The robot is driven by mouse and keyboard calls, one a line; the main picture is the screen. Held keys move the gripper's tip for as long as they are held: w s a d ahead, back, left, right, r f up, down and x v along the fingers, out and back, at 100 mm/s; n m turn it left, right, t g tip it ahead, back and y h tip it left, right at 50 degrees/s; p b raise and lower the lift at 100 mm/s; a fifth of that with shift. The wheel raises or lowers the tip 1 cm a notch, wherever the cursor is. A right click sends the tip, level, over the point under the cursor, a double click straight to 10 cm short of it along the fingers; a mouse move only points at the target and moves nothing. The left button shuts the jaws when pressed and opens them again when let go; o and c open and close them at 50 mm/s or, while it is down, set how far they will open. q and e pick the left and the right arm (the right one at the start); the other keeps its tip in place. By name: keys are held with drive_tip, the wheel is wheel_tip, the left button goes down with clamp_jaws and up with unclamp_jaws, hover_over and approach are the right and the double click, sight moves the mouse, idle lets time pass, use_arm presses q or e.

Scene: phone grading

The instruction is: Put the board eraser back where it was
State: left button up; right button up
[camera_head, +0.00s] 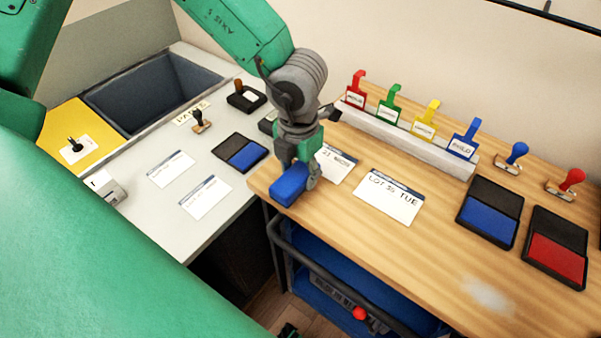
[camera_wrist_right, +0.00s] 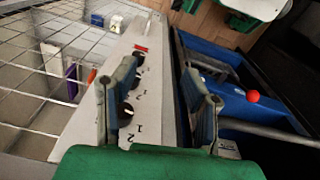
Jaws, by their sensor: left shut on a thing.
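The board eraser (camera_head: 290,185) is a blue block at the front left corner of the wooden table. My left gripper (camera_head: 298,178) points down and is shut on it. Whether the eraser touches the table top is hard to tell. In the right wrist view, my right gripper (camera_wrist_right: 162,90) has its two fingers apart with nothing between them.
The wooden table (camera_head: 440,255) holds white cards (camera_head: 390,198), blue (camera_head: 488,212) and red (camera_head: 556,247) ink pads, stamps, and a rail (camera_head: 405,138) with coloured tags. A grey table (camera_head: 222,222) with a stamp pad (camera_head: 240,152) and cards adjoins left. A blue bin (camera_head: 330,270) sits below.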

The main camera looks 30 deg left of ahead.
sight(299, 171)
use_arm(q)
drive_tip(key=shift+a+f, duration=0.15)
drive_tip(key=shift+f, duration=0.3)
drive_tip(key=shift+a, duration=0.1)
drive_tip(key=shift+c, duration=0.5)
drive_tip(key=o, duration=1.1)
drive_tip(key=shift+d, duration=0.2)
drive_tip(key=shift+w+d+r, duration=0.1)
drive_tip(key=shift+d+r, duration=0.05)
drive_tip(key=shift+d, duration=0.2)
drive_tip(key=r, duration=0.3)
drive_tip(key=r+p, duration=0.1)
drive_tip(key=r, duration=0.6)
drive_tip(key=shift+a+r, duration=0.3)
drive_tip(key=shift+d+r, duration=0.2)
drive_tip(key=shift+r, duration=0.5)
drive_tip(key=shift+a+f, duration=0.1)
drive_tip(key=shift+a, duration=0.15)
